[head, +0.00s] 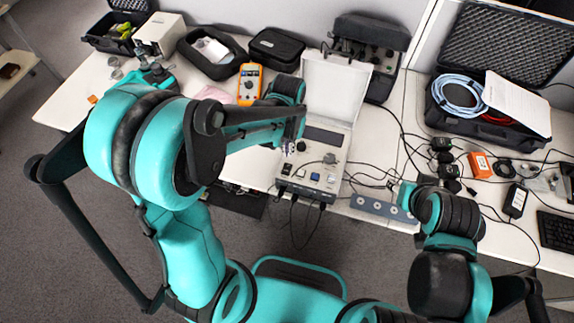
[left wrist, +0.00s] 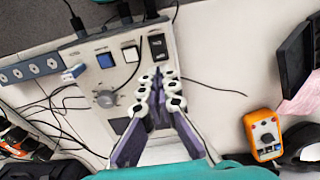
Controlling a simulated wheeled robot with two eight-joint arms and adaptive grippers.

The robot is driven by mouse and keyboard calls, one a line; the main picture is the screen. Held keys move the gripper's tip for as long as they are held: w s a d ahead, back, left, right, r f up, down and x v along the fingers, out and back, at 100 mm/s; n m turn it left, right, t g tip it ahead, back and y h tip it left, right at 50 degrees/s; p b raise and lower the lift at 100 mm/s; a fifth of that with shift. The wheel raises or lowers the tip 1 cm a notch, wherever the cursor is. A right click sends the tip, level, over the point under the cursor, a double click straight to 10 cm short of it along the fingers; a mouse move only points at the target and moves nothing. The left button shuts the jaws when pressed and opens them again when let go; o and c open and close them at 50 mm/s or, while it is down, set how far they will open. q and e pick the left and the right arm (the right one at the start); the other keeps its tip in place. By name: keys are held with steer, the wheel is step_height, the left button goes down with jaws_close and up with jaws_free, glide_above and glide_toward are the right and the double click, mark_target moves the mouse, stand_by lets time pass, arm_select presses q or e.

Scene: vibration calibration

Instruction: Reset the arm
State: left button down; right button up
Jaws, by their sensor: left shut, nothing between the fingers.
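The calibration instrument (head: 328,183) stands at the table's front edge with its white lid (head: 336,87) raised. Its panel, with a knob (left wrist: 105,98), a blue button (left wrist: 105,60), a white button (left wrist: 131,54) and a black rocker switch (left wrist: 158,46), fills the middle of the left wrist view. My left gripper (head: 288,148) hangs over the left part of this panel. In the left wrist view its fingers (left wrist: 160,92) are together and empty, pointing at the switch area; contact is not clear. My right arm (head: 445,215) is bent at the right; its fingers cannot be made out.
An orange multimeter (head: 250,84) lies left of the instrument. A blue-grey socket strip (head: 382,210) and loose cables lie to its right, near an orange box (head: 480,165). An open black case (head: 470,122) and a keyboard (head: 556,232) are at the right.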

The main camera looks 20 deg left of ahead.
arm_select(q)
steer(key=s+a+r+t, duration=0.4)
steer(key=s+r+t, duration=0.3)
steer(key=s+r, duration=0.3)
steer(key=shift+s+a+r+b, duration=0.15)
steer(key=shift+a+r+b, duration=0.2)
steer(key=shift+r, duration=0.45)
